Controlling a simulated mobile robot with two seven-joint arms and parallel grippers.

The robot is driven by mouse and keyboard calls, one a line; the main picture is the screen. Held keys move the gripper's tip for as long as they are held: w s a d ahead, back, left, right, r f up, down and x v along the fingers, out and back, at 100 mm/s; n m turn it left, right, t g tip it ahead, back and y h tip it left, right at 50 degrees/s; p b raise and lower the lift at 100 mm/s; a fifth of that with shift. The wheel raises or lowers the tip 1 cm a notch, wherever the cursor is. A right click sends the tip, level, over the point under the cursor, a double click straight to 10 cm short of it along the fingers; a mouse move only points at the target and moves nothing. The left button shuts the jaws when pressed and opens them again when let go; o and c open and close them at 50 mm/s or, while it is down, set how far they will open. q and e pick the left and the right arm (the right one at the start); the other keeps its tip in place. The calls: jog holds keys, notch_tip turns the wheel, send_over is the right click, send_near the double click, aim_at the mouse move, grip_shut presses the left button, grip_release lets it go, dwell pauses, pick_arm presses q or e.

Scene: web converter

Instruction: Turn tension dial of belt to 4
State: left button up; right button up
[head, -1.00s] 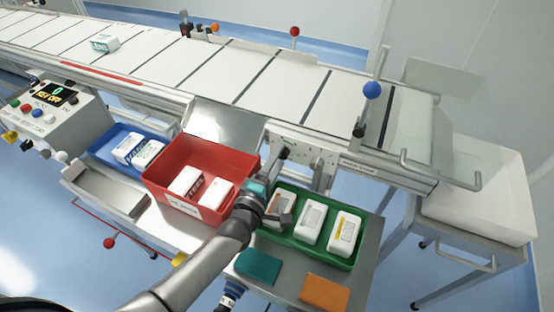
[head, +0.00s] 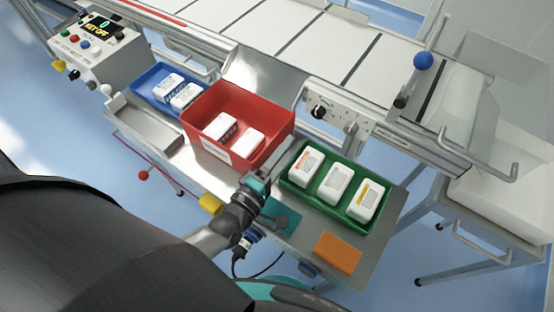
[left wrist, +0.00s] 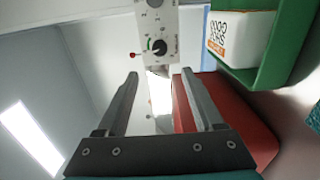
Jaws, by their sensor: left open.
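The tension dial (head: 319,112) is a small dark knob on a pale panel (head: 350,128) under the conveyor's near side. In the left wrist view, the dial (left wrist: 157,47) is black with a green part and has printed marks around it. The marks are too small to read surely, so I cannot tell its setting. My left gripper (head: 280,156) is below the panel, between the red bin and the green tray. In the left wrist view, my left gripper (left wrist: 160,76) is open and empty, its fingers apart and pointing towards the dial without touching it. My right gripper is not seen.
A red bin (head: 208,140) and a green tray (head: 300,190) with white packs flank my gripper. A blue tray (head: 146,85), an orange block (head: 337,252) and a teal block (head: 287,220) are nearby. A blue-knobbed lever (head: 423,61) stands above the conveyor (head: 330,45).

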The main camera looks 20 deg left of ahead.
pick_arm(q)
jog(key=s, duration=0.3)
jog(key=shift+s+a, duration=0.15)
jog(key=shift+a, duration=0.15)
dwell(0.3)
